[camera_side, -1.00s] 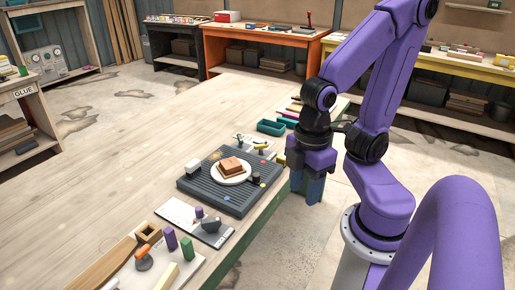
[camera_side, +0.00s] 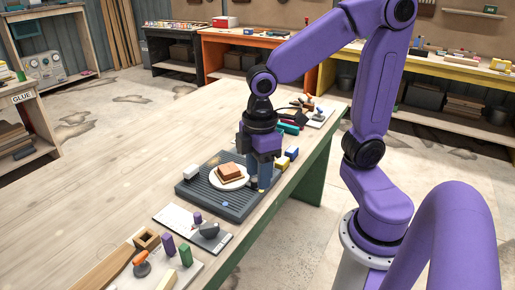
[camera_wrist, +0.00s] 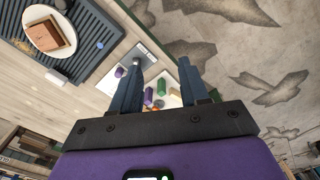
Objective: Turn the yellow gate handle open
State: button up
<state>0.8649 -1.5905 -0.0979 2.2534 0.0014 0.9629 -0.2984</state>
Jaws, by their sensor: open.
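A small yellow piece (camera_side: 292,152) shows at the table's right edge, just right of my gripper in the side view. It is too small to tell whether it is the gate handle, and no gate is clear. My gripper (camera_side: 265,178) points down at the right edge of the dark grooved board (camera_side: 222,205), its fingers hiding part of that edge. In the wrist view my gripper (camera_wrist: 160,70) has its two blue-grey fingers apart, with nothing held between them. A small pale-tipped knob (camera_wrist: 136,62) shows by the left fingertip. No yellow handle is clear in the wrist view.
A white plate with a brown block (camera_side: 229,169) sits on the grooved board. A white block (camera_side: 192,171) is at its left. A white panel with a grey piece (camera_side: 209,230), and purple (camera_side: 168,245) and green (camera_side: 185,251) blocks stand nearer. Open floor lies right of the table.

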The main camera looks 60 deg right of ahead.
jog(key=w+d+m, duration=0.2)
jog(key=w+d, duration=1.1)
jog(key=w, duration=0.4)
jog(key=w+d+f, duration=0.1)
jog(key=w+d, duration=0.1)
jog(key=d, duration=0.9)
jog(key=w+d+f, duration=0.2)
jog(key=d, duration=0.9)
jog(key=shift+m, duration=0.4)
jog(key=f, duration=1.7)
jog(key=shift+w+a, duration=0.1)
jog(key=shift+w, duration=0.1)
grip_shut()
